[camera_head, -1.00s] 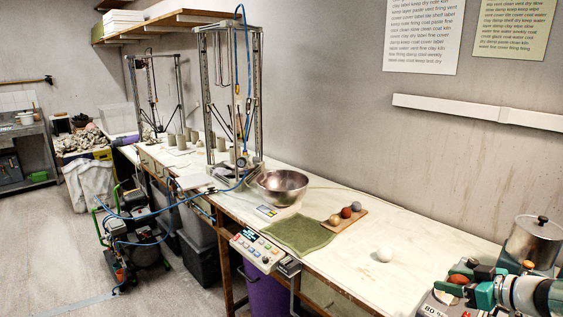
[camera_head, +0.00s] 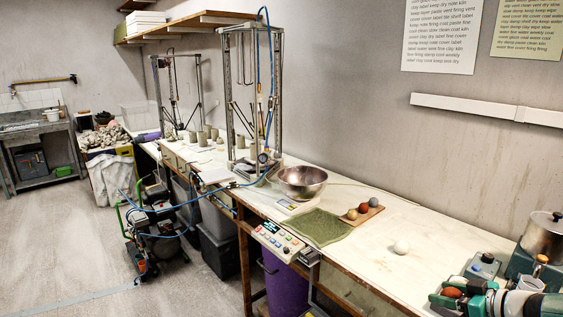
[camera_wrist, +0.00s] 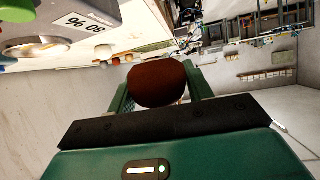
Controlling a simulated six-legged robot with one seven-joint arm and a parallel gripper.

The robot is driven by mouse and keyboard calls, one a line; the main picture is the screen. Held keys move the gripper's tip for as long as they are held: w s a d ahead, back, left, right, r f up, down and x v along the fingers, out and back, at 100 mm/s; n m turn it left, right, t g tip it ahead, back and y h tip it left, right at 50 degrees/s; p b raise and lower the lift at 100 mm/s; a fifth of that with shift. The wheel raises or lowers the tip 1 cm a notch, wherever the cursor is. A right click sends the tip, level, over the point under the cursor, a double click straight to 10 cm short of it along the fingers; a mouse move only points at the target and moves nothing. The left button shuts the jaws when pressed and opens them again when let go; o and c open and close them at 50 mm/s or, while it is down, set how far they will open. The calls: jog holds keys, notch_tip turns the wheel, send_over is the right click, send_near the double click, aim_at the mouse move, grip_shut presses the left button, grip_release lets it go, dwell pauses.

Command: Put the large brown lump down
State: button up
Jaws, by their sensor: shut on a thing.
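The large brown lump (camera_wrist: 158,84) is between the two green fingers of my gripper (camera_wrist: 160,88) in the wrist view, and the gripper is shut on it. It looks smooth, rounded and dark reddish brown. In the head view my gripper (camera_head: 448,296) is at the bottom right, beside the front part of the long bench, and the lump (camera_head: 452,293) shows as a small reddish-brown patch there. The bench top (camera_head: 375,262) is pale. I cannot tell the lump's height above the bench.
A metal pot (camera_head: 545,236) and a grey device (camera_head: 484,265) stand at the right. Bench space around the white ball is clear.

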jog(key=w+a+f+n+g+y, duration=0.2)
jog(key=a+f, duration=0.7)
jog(key=a, duration=0.1)
jog(key=w+a+f+n+g+y, duration=0.1)
jog(key=w+a+f+n+y, duration=0.15)
jog(key=a+f, duration=0.65)
notch_tip(320, 180, down, 12)
jog(key=s+a+m+t+h, duration=0.2)
jog(key=m+t+h, duration=0.2)
jog(key=m+h, duration=0.2)
jog(key=shift+a, duration=0.2)
jog(key=shift+w+a+r+m+h, duration=0.15)
jog(key=shift+w+m+h, duration=0.1)
jog(key=shift+m+h, duration=0.2)
jog(key=shift+w+a+r+m+h, duration=0.1)
jog(key=shift+w+m+h, duration=0.2)
jog(key=shift+h, duration=0.1)
jog(key=shift+w+a+r+m+t+h, duration=0.15)
jog(key=shift+w+a+r+m+h, duration=0.4)
jog(key=shift+a+r, duration=0.4)
jog(key=shift+w+a+r+m+t+h, duration=0.1)
jog(key=shift+w+a+r+m+h, duration=0.45)
jog(key=shift+a+r, duration=0.35)
jog(key=shift+w+a+r+m+t+h, duration=0.15)
jog(key=shift+w+a+r+m+h, duration=0.35)
jog(key=shift+a+r, duration=0.45)
